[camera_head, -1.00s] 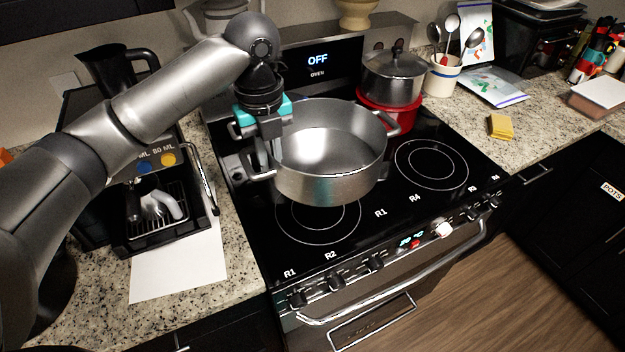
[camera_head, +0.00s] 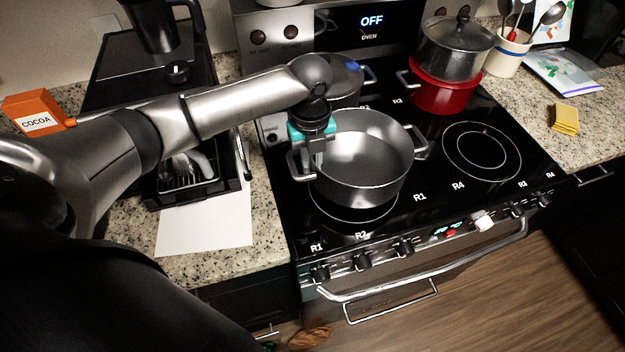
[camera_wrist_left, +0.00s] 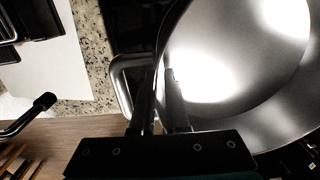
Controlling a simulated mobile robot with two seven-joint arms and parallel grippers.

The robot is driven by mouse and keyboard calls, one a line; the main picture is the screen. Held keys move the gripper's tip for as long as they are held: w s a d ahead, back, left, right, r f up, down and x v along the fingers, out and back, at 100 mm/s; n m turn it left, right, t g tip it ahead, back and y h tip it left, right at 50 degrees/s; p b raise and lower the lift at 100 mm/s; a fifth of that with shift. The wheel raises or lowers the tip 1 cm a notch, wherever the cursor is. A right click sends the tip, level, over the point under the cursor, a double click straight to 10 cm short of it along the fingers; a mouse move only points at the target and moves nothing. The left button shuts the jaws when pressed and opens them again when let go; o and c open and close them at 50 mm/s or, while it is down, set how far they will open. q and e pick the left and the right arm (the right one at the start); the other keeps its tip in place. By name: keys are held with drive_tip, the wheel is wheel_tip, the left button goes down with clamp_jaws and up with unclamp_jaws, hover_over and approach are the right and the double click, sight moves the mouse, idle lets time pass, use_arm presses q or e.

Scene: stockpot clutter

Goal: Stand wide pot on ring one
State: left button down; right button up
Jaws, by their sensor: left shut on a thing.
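The wide pot (camera_head: 368,193) is a steel, open, empty pot with two side handles. It is upright over the front-left ring (camera_head: 350,217), whose front arc shows below it. I cannot tell whether its base touches the glass. My left gripper (camera_head: 316,166) is shut on the pot's left side, by the handle. In the left wrist view the fingers (camera_wrist_left: 163,85) straddle the wall of the pot (camera_wrist_left: 245,80), with the handle beside them. The pot hides the rear of the ring. My right gripper is not in view.
A lidded pot (camera_head: 346,82) stands close behind, partly hidden by my arm. A red pot (camera_head: 444,92) with a lidded steel pot (camera_head: 455,52) on it stands back right. The front-right ring (camera_head: 481,151) is bare. A coffee machine (camera_head: 150,70) stands left.

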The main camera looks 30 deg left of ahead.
use_arm(q)
drive_tip(key=shift+w+f, duration=0.1)
drive_tip(key=shift+f, duration=2.65)
drive_tip(key=shift+b, duration=0.3)
drive_tip(key=shift+f, duration=0.2)
drive_tip(key=c, duration=0.9)
unclamp_jaws()
wheel_tip(320, 180, up, 12)
drive_tip(key=shift+r+p, duration=0.15)
drive_tip(key=shift+p, duration=0.45)
